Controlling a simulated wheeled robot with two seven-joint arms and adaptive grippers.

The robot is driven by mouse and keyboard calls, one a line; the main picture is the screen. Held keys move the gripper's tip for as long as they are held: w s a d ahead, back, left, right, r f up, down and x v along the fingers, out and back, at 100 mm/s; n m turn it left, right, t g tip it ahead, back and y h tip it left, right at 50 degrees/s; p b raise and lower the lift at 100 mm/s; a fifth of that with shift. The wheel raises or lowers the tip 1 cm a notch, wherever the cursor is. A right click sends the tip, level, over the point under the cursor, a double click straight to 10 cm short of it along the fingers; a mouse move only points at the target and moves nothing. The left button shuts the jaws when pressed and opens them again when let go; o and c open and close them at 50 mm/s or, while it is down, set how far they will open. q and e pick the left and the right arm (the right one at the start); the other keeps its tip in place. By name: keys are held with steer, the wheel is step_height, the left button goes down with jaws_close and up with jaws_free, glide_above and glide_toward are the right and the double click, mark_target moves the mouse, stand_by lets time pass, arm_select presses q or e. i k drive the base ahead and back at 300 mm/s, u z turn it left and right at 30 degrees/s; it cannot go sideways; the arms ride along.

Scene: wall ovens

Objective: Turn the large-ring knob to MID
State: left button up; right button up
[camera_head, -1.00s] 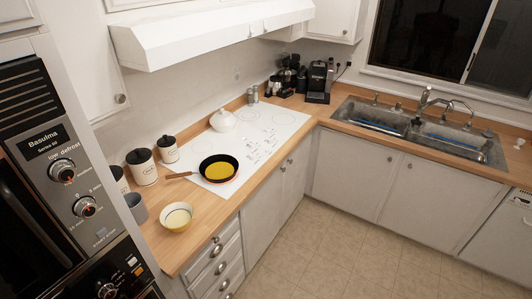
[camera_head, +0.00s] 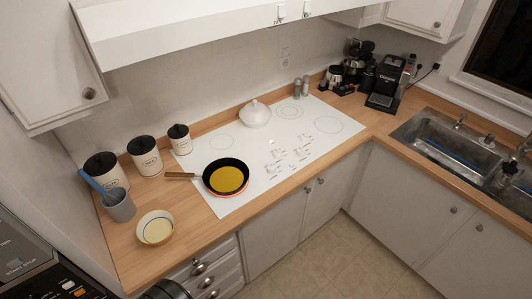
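A white cooktop (camera_head: 235,190) is set in the wooden counter, with burner rings drawn on it. One large ring (camera_head: 340,125) shows at its right end and another ring (camera_head: 288,112) near its back. Small dark control markings (camera_head: 283,163) sit at its middle right; any knobs there are too small to make out, and no MID label is readable. A black pan with yellow contents (camera_head: 226,179) rests on the cooktop's left front. A white lidded pot (camera_head: 256,114) stands at the back. Neither of my grippers is in view.
A yellow-white bowl (camera_head: 155,227), a grey cup (camera_head: 119,206) and several canisters (camera_head: 145,158) stand on the counter's left. A coffee machine (camera_head: 389,88) is at the back corner, left of the sink (camera_head: 450,140). An appliance panel (camera_head: 25,263) fills the lower left.

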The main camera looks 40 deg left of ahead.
mark_target(270, 168)
steer(key=u, duration=0.65)
steer(key=i, duration=0.85)
steer(key=u, duration=0.95)
